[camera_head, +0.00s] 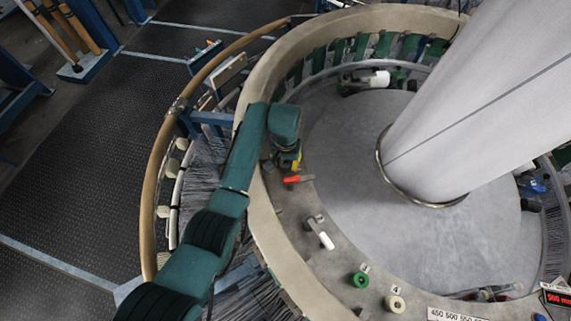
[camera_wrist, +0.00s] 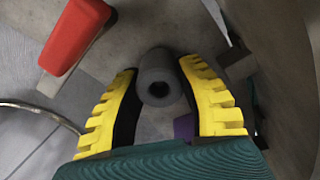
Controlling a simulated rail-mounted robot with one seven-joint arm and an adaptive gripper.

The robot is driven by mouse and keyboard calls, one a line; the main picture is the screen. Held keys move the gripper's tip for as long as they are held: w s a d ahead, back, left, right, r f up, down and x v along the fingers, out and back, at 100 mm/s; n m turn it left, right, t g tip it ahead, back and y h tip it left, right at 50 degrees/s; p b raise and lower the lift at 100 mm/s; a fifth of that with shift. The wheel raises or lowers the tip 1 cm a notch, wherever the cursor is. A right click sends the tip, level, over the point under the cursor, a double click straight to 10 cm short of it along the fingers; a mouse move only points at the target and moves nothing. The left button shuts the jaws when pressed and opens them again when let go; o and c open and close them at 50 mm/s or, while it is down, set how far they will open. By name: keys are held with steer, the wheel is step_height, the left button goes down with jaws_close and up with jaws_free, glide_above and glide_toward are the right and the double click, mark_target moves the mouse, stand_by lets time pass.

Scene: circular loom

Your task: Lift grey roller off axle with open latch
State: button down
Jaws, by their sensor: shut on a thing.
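In the wrist view, my gripper (camera_wrist: 160,72) has its two yellow ridged fingers on either side of the grey roller (camera_wrist: 157,62) and is shut on it. The roller is a short cylinder with a dark round hole in the end facing the camera. I cannot tell whether its far end is still around an axle. A red latch (camera_wrist: 74,35) lies to the left of the fingers, apart from them. In the head view, my gripper (camera_head: 291,160) is low inside the ring, just above the red latch (camera_head: 297,179); the grey roller cannot be made out there.
A white roller on a bracket (camera_head: 327,240) sits nearer the camera, another (camera_head: 379,78) at the far side. A green spool (camera_head: 360,280) and a cream spool (camera_head: 395,304) stand on the front ring. The large fabric tube (camera_head: 480,105) rises at right. The beige rim (camera_head: 262,205) runs under my arm.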

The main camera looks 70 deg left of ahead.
steer(key=shift+r+p, duration=0.3)
steer(key=shift+r, duration=0.05)
step_height(320, 180, up, 5)
steer(key=p, duration=0.5)
steer(key=shift+r, duration=0.15)
